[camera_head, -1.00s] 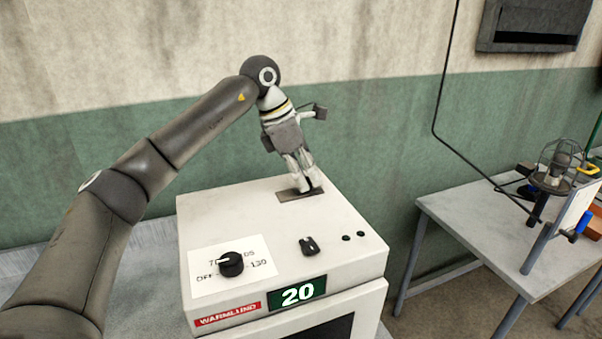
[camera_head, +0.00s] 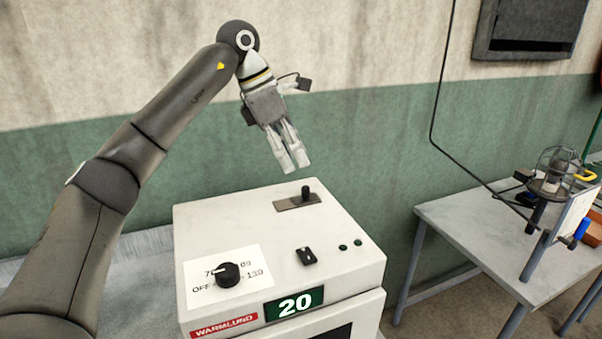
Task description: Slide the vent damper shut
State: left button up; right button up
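The vent damper is a flat metal strip (camera_head: 290,204) on top of the white steamer (camera_head: 225,220). Its small black upright knob (camera_head: 306,193) stands toward the strip's right end. My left gripper (camera_head: 295,168) hangs above and slightly left of the knob, fingers pointing down, apart from it. Its two pale fingers are close together with nothing seen between them; I cannot tell how far they are parted. My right gripper is not in view.
The steamer's front has a black dial (camera_head: 228,275), a black switch (camera_head: 307,256) and a green display (camera_head: 294,302) reading 20. A grey table (camera_head: 470,232) with a caged lamp-like item (camera_head: 553,172) stands at right. A wall is behind.

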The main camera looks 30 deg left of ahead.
pick_arm(q)
jog(key=v, duration=0.4)
jog(key=shift+f, duration=0.1)
dwell(0.5)
